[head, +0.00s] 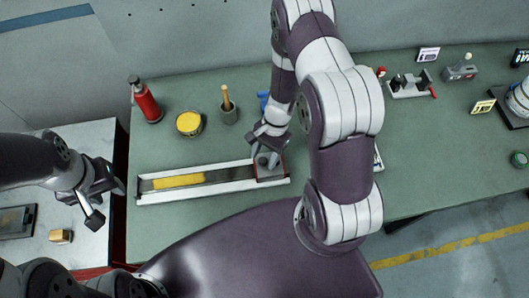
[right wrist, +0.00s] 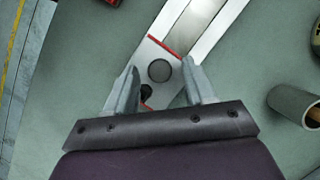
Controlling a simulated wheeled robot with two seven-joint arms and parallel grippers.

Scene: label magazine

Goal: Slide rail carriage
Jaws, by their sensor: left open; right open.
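The rail (head: 215,188) is a long pale track with a dark channel and a yellow section toward its left part. It lies along the front of the green bench. The carriage (head: 278,171) is a light plate with red edges at the rail's right end. In the right wrist view the carriage (right wrist: 152,52) carries a round dark knob (right wrist: 159,70). My right gripper (head: 264,158) is open over the carriage; in its wrist view the fingers (right wrist: 160,85) stand either side of the knob with gaps. My left gripper (head: 108,203) is open and empty, left of the bench.
Behind the rail stand a red bottle (head: 146,102), a yellow-topped tin (head: 189,123) and a cup (head: 228,113) with a wooden handle in it. A small fixture (head: 408,86) and a grey switch box (head: 460,72) stand at the back right. My right arm hides the bench's middle.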

